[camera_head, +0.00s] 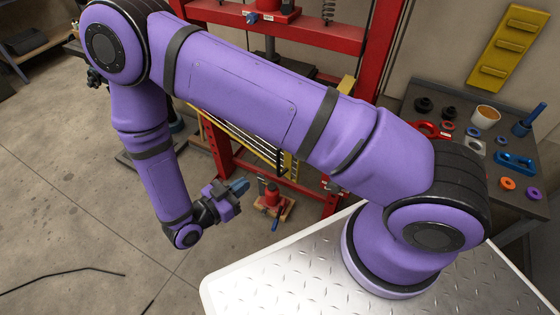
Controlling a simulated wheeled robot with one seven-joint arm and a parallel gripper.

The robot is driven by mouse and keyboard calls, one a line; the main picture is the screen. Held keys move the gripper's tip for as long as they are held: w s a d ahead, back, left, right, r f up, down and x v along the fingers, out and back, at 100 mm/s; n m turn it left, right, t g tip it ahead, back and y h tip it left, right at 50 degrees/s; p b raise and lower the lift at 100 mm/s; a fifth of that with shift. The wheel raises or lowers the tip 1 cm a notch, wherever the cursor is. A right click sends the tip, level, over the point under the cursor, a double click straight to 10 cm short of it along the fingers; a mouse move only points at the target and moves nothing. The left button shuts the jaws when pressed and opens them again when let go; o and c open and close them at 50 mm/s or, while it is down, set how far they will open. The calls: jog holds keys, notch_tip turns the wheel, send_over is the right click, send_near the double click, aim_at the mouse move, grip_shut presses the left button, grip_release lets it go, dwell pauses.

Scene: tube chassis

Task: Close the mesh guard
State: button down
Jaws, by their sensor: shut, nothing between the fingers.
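A red press frame (222,150) stands at the back, largely behind my purple arm. A yellow-edged panel with dark bars (243,143) shows below my upper arm, by the frame; it looks like the mesh guard. My arm hides much of it, so I cannot tell its angle. My gripper (240,187) is shut and empty. In the picture it is just below the panel and left of a small red jack; I cannot tell whether it touches anything.
The red jack (271,196) with a blue handle stands on a wooden block at the frame's foot. A dark bench (480,178) with several small parts is at right. A dark cable (60,275) lies on the floor at left, which is otherwise mostly clear.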

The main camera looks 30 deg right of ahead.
jog(key=w+d+t, duration=0.1)
jog(key=w+d, duration=0.3)
jog(key=d, duration=0.8)
jog(key=shift+w+d+f+n, duration=0.3)
jog(key=shift+w+d, duration=0.05)
